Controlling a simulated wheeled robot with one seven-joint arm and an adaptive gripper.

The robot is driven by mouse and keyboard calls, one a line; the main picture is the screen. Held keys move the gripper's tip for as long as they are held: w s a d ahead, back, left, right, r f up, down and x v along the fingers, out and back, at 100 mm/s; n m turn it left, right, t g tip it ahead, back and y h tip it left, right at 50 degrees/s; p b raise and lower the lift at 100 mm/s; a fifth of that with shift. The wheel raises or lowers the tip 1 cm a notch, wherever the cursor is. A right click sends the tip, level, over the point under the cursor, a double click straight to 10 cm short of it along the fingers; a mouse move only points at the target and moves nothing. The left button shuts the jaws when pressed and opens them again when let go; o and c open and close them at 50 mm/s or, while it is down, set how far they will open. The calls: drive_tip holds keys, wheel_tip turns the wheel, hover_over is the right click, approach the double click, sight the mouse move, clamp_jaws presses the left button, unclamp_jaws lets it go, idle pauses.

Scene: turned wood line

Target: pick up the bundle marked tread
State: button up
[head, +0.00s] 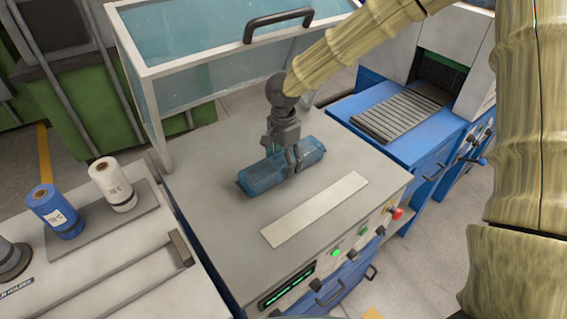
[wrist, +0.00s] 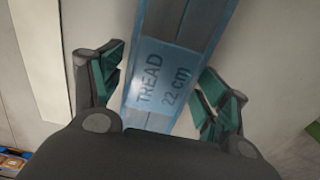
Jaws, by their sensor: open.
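The bundle marked tread (head: 258,175) is a long blue wrapped bundle lying on the grey top of a machine in the head view. In the wrist view the bundle (wrist: 180,45) runs between my fingers, with a label reading "TREAD 22 cm". My gripper (head: 292,158) is over the bundle's right half, pointing down. In the wrist view my gripper (wrist: 160,95) is open, with one teal-padded finger on each side of the bundle. A gap shows between each finger and the bundle. The bundle's near end is hidden by my gripper body.
A pale flat strip (head: 314,209) lies beside the bundle on the machine top (head: 225,225). A clear framed cover (head: 205,70) stands behind. Blue (head: 56,212) and white (head: 113,184) spools stand at left. A blue roller machine (head: 400,115) is at right.

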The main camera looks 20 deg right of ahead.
drive_tip(key=shift+a+f, duration=0.1)
drive_tip(key=shift+f, duration=0.95)
drive_tip(key=shift+r, duration=0.1)
drive_tip(key=c, duration=1.5)
